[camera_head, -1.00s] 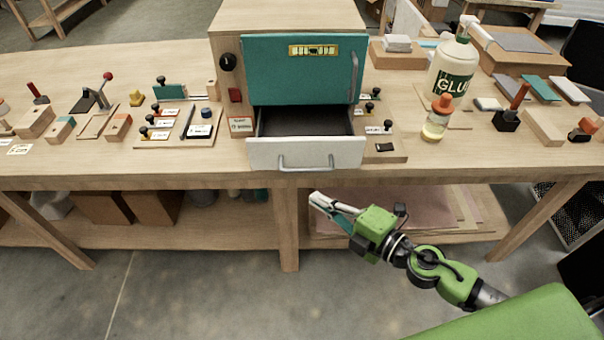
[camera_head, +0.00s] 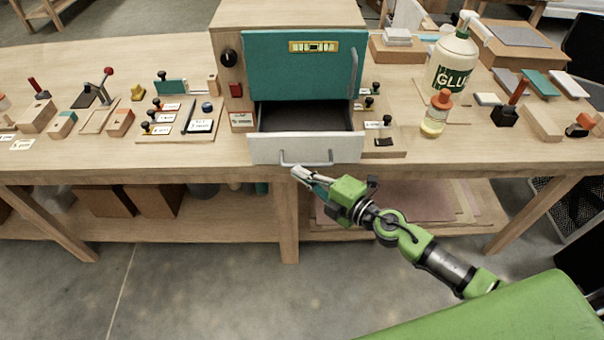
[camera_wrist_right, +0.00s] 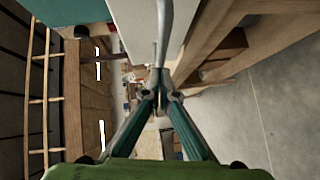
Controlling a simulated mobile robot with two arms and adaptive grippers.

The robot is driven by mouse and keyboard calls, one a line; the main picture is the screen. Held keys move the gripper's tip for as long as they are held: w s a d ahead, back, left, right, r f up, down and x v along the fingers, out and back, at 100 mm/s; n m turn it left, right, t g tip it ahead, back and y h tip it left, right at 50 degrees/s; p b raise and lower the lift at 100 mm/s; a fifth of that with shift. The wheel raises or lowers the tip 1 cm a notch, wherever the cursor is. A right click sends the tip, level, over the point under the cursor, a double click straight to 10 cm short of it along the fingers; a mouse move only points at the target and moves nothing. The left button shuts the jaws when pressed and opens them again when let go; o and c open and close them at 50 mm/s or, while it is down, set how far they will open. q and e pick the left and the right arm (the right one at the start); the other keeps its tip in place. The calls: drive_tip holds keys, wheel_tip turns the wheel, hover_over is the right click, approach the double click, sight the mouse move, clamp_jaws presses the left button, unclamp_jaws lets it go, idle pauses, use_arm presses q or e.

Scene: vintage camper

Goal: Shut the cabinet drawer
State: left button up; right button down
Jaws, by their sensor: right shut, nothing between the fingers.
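The cabinet (camera_head: 230,95) stands on the wooden workbench, with a teal door (camera_head: 300,70) above its drawer. The drawer (camera_head: 305,149) is pulled out toward me; it has a white front with a metal bar handle (camera_head: 306,163) and a dark, empty-looking inside. My right gripper (camera_head: 297,172) is shut and empty, just below and in front of the drawer front, near its handle. In the right wrist view the closed fingertips (camera_wrist_right: 159,76) show close to the pale drawer front (camera_wrist_right: 148,25); I cannot tell whether they touch it. My left gripper is out of view.
A glue bottle (camera_head: 452,62) and a small orange-capped bottle (camera_head: 436,112) stand right of the cabinet. Stamps and small blocks lie on both sides. The bench's front edge (camera_head: 200,172) runs below the drawer; a lower shelf (camera_head: 400,225) holds boards and boxes.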

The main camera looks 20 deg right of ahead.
sight(302, 134)
drive_tip(key=w+d+b, duration=0.1)
drive_tip(key=w, duration=0.3)
drive_tip(key=w+d+b, duration=0.1)
drive_tip(key=w, duration=0.4)
drive_tip(key=w+d+b, duration=0.1)
drive_tip(key=w, duration=0.3)
drive_tip(key=shift+w+d+f, duration=0.1)
drive_tip(key=shift+w+d, duration=0.05)
drive_tip(key=shift+w, duration=0.1)
drive_tip(key=shift+d+r, duration=0.1)
drive_tip(key=shift+r, duration=0.2)
drive_tip(key=shift+w, duration=0.1)
